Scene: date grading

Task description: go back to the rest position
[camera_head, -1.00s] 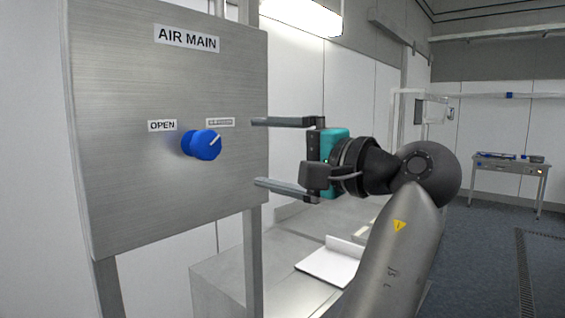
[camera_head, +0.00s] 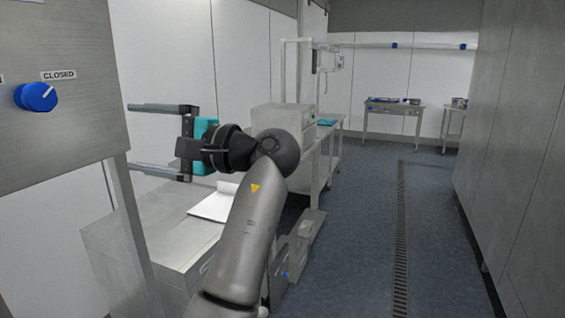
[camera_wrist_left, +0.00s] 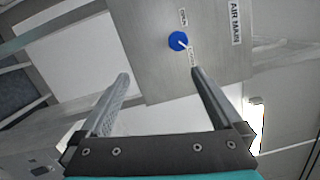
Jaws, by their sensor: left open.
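My left gripper (camera_head: 132,138) is open and empty, its two fingers pointing left in the head view. It is just to the right of the steel panel (camera_head: 62,140), apart from the blue knob (camera_head: 38,97). The knob's white pointer is turned up and to the right, toward the CLOSED label (camera_head: 59,75). In the left wrist view the open fingers (camera_wrist_left: 160,73) have nothing between them, and the blue knob (camera_wrist_left: 178,41) shows beyond them on the panel, under the AIR MAIN label (camera_wrist_left: 235,22). My right gripper is not in view.
A steel bench (camera_head: 150,240) with a white board (camera_head: 213,203) stands below my left arm. Further back are a steel box (camera_head: 283,118) and a small table (camera_head: 392,108). Tall cabinets (camera_head: 515,130) line the right side. The blue floor (camera_head: 360,220) between is clear, with a drain grate (camera_head: 401,230).

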